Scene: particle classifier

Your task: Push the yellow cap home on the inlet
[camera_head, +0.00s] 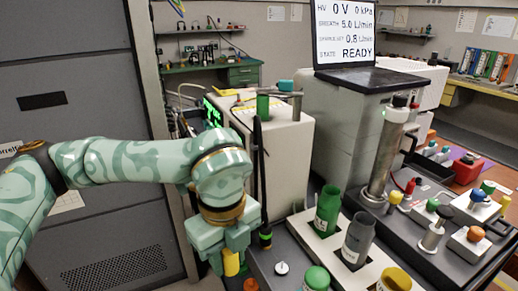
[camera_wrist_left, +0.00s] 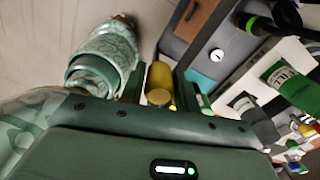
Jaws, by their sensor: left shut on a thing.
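My left gripper (camera_head: 229,258) points down at the lower middle of the head view, left of the grey bench unit. It is shut on a yellow cap (camera_head: 231,263), which shows between the fingers. In the left wrist view the yellow cap (camera_wrist_left: 160,78) sits between the two fingers of the left gripper (camera_wrist_left: 160,86), with its round end towards the camera. The cap is held clear of the things around it, as far as I can see. I cannot pick out the inlet for certain. A steel cylinder (camera_head: 385,155) stands upright on the bench at the right.
A green container (camera_head: 327,210) and a grey container (camera_head: 357,240) stand in a white holder. Several coloured knobs crowd the bench right of them. A black rod (camera_head: 258,180) stands close beside my left gripper. A cream box (camera_head: 287,140) stands behind it.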

